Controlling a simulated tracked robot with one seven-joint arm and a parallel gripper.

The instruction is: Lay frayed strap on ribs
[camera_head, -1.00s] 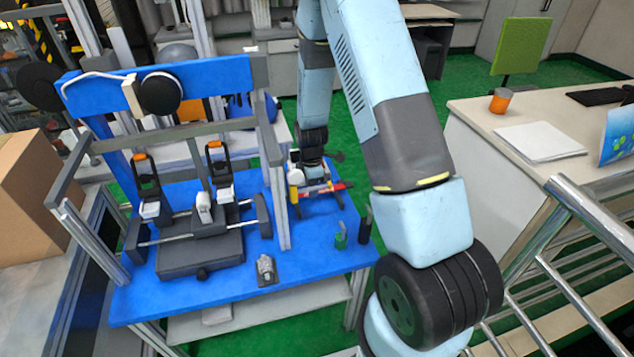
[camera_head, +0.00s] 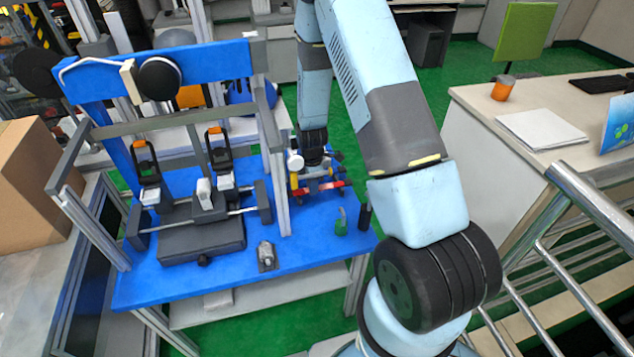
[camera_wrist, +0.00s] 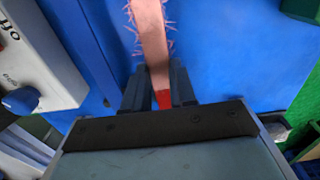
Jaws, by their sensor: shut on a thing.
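My gripper (camera_wrist: 160,88) is shut on the frayed strap (camera_wrist: 151,30), a pinkish band with loose threads along both edges. A red part of the strap shows between the fingers in the wrist view. The strap runs away from the fingertips over a blue surface, and its far end is out of the picture. In the head view my gripper is at the right part of the blue bench (camera_head: 225,278), beside a grey upright, and its fingertips are hard to make out. A red bar (camera_head: 335,185) shows just below it. I cannot make out the ribs for certain.
A white box with a blue knob (camera_wrist: 20,100) and the word "off" is close to the left of my gripper in the wrist view. A small green item (camera_head: 341,222) and a dark post (camera_head: 365,217) stand at the bench's right edge. The bench's front strip is mostly clear.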

